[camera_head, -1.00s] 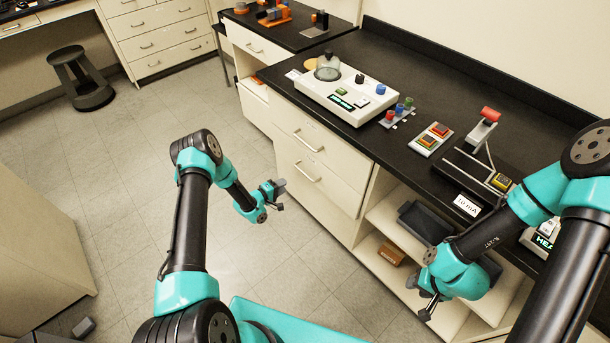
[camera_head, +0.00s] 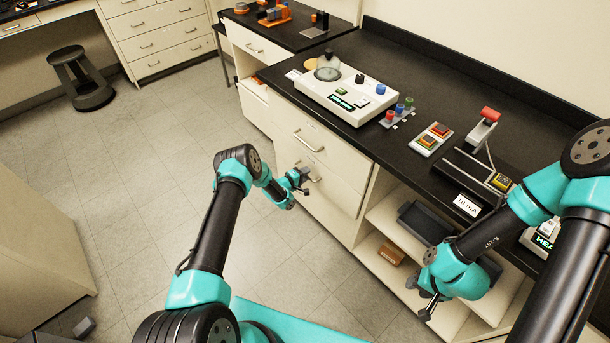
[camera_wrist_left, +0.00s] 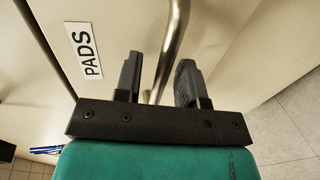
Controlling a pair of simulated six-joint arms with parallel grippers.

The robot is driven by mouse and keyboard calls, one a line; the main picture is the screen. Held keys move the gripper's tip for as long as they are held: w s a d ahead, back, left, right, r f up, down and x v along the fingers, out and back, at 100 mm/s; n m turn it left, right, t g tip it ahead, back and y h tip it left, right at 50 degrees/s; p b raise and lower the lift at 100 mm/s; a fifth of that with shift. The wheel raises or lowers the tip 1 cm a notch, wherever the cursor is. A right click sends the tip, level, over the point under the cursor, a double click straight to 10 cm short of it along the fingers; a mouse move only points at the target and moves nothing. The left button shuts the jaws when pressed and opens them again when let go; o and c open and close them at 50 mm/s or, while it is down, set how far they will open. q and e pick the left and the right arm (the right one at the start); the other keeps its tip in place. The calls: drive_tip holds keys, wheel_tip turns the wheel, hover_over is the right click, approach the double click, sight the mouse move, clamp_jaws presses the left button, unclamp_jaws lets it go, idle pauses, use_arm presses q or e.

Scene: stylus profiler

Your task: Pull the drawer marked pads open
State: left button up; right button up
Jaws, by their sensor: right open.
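The drawer marked PADS is the lower cream drawer (camera_head: 333,195) under the black bench, and it looks closed. Its label (camera_wrist_left: 84,50) shows in the left wrist view, beside the metal bar handle (camera_wrist_left: 173,40). My left gripper (camera_head: 303,179) is at this drawer's handle in the head view. In the left wrist view my left gripper (camera_wrist_left: 157,80) is open, with the handle between its two fingers and a visible gap on the right finger's side. My right gripper (camera_head: 425,300) is open and empty in front of the open shelves.
Another closed drawer (camera_head: 325,140) with its own handle sits above. Open shelves to the right hold a grey bin (camera_head: 425,222) and a brown box (camera_head: 391,252). A white instrument (camera_head: 345,95) stands on the bench. The floor left of the drawers is clear.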

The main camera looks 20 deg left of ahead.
use_arm(q)
clamp_jaws()
idle(0.3)
idle(0.3)
